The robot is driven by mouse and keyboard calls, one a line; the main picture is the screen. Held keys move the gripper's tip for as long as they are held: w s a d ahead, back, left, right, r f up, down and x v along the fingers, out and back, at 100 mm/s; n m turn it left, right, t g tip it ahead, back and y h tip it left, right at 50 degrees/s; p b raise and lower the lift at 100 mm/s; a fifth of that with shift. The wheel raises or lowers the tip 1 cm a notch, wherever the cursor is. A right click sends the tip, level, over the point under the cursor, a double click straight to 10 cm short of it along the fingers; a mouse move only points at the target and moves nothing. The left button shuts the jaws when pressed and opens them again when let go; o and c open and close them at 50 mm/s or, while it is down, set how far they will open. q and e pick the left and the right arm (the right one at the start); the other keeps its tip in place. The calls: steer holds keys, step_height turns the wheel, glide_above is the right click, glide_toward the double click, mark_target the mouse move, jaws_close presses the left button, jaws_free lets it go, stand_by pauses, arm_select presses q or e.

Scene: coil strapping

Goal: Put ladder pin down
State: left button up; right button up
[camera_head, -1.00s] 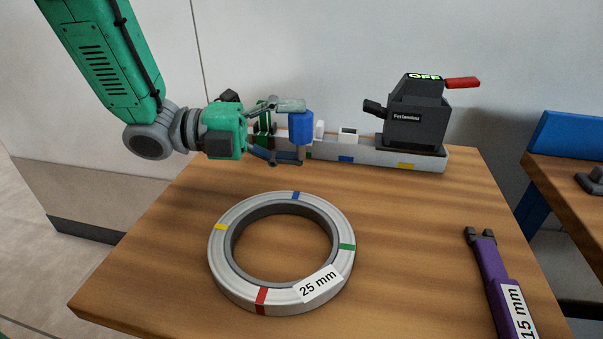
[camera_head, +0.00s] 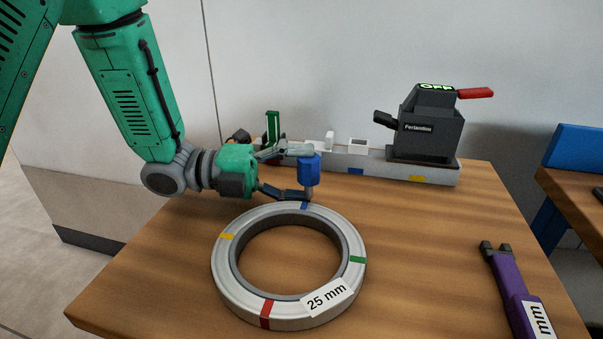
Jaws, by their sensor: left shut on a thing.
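My left gripper (camera_head: 303,173) is shut on a blue cylindrical pin (camera_head: 309,171), which I take to be the ladder pin. The pin is upright, with a narrower grey lower part. In the picture its lower end is just behind the blue mark at the far edge of a coil ring (camera_head: 224,262). I cannot tell whether it touches the ring or the table. A long grey holder (camera_head: 388,170) with blue and yellow marks lies at the back of the table. My right gripper is not in view.
The wooden table (camera_head: 430,260) has free room right of the ring. A purple tool (camera_head: 510,285) lies at the right edge. A black machine (camera_head: 428,130) with a red lever and a lit "OFF" display stands on the holder's right end. A green piece (camera_head: 273,127) stands at its left.

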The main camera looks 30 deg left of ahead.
arm_select(q)
steer(key=shift+f, duration=0.2)
steer(key=o, duration=1.2)
steer(key=shift+a, duration=0.1)
steer(key=shift+r, duration=0.1)
steer(key=shift+r+p, duration=0.5)
steer(key=shift+r, duration=0.05)
steer(key=p+v, duration=0.1)
steer(key=v, duration=1)
steer(key=shift+a, duration=0.1)
steer(key=shift+s+a+p, duration=0.25)
steer(key=shift+a+p, duration=0.05)
steer(key=shift+a, duration=0.05)
